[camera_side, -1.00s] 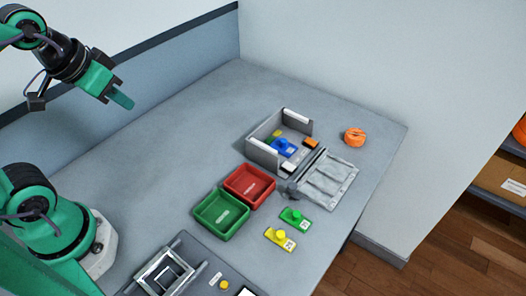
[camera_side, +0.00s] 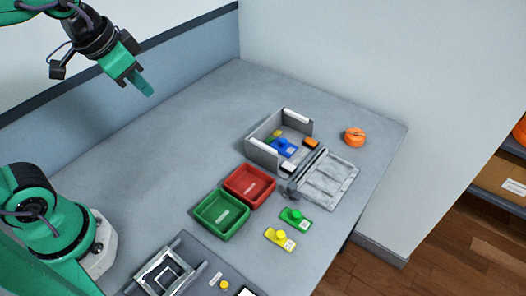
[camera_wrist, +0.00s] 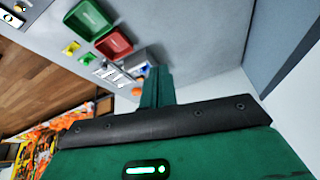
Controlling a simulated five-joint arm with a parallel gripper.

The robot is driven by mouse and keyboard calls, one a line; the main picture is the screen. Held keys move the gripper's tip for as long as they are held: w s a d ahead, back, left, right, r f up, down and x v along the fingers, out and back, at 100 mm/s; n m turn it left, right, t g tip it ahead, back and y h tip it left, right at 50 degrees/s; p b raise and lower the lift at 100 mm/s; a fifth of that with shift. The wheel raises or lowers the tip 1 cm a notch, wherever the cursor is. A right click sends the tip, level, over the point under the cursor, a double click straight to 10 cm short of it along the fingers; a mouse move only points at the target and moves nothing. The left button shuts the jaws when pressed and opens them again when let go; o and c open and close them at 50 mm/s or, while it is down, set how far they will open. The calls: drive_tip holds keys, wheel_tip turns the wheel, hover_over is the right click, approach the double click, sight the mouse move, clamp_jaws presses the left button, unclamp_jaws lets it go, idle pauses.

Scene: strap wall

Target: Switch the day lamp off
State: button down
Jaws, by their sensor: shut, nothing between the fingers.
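No lamp that I can name as the day lamp is clear in either view. A grey panel (camera_side: 190,250) at the bottom of the side view carries a raised square frame (camera_side: 165,272), a small label and a yellow button (camera_side: 224,285). The panel is cut off by the picture edge. A corner with a yellow button (camera_wrist: 20,9) shows at the top left of the wrist view. My gripper (camera_side: 146,90) is shut and empty, high above the table's back left. Its fingers also show in the wrist view (camera_wrist: 157,82).
Green (camera_side: 222,214) and red (camera_side: 249,185) trays stand mid-table. A grey open box (camera_side: 262,154) holds small blocks, with a grey slatted panel (camera_side: 328,179) beside it. Green (camera_side: 295,220) and yellow (camera_side: 280,238) knobbed pieces and an orange coil (camera_side: 355,137) lie nearby. The table's back left is clear.

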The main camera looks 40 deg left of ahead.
drive_tip(key=w+d+m+g, duration=0.1)
drive_tip(key=w+d+m, duration=0.2)
drive_tip(key=w, duration=0.3)
drive_tip(key=m+g, duration=0.4)
drive_tip(key=m, duration=0.8)
hover_over(285, 164)
wheel_tip(285, 164, down, 11)
drive_tip(key=shift+r, duration=0.15)
wheel_tip(285, 164, down, 14)
drive_tip(key=shift+a+f, duration=0.1)
drive_tip(key=shift+f, duration=0.25)
idle(0.3)
